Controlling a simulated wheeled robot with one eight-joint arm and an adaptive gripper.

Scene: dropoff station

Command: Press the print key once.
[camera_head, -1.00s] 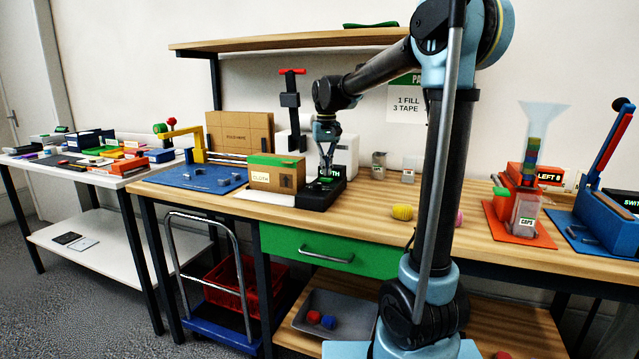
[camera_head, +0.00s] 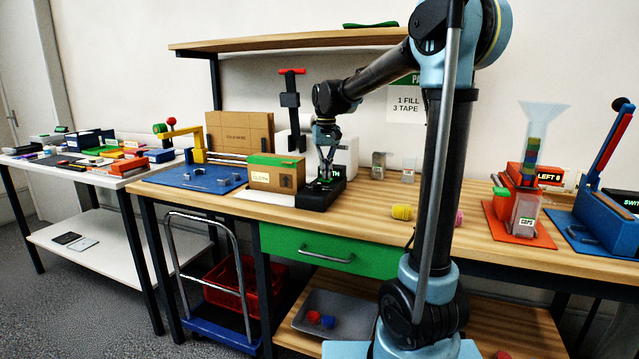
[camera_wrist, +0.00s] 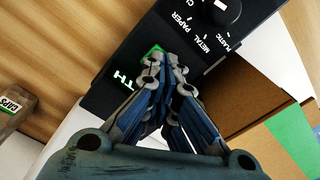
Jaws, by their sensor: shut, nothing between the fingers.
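The black console (camera_head: 315,198) stands on the wooden bench beside a cardboard box. In the wrist view its face (camera_wrist: 110,75) carries a round dial with material words around it and a display partly covered by my fingers, with "TH" readable. The green key (camera_wrist: 151,51) shows just beyond my fingertips; its lettering cannot be read. My gripper (camera_head: 327,178) points down over the console, shut and empty. In the wrist view my fingertips (camera_wrist: 165,66) are at the near edge of the green key and partly hide it. I cannot tell whether they touch or press it.
The box (camera_head: 275,177) labelled CLOTH, with green tape, is close to the console's left. A white machine (camera_head: 346,152) stands behind. A yellow roll (camera_head: 401,212) lies to the right on the bench (camera_head: 375,215). A blue fixture board (camera_head: 195,180) is further left.

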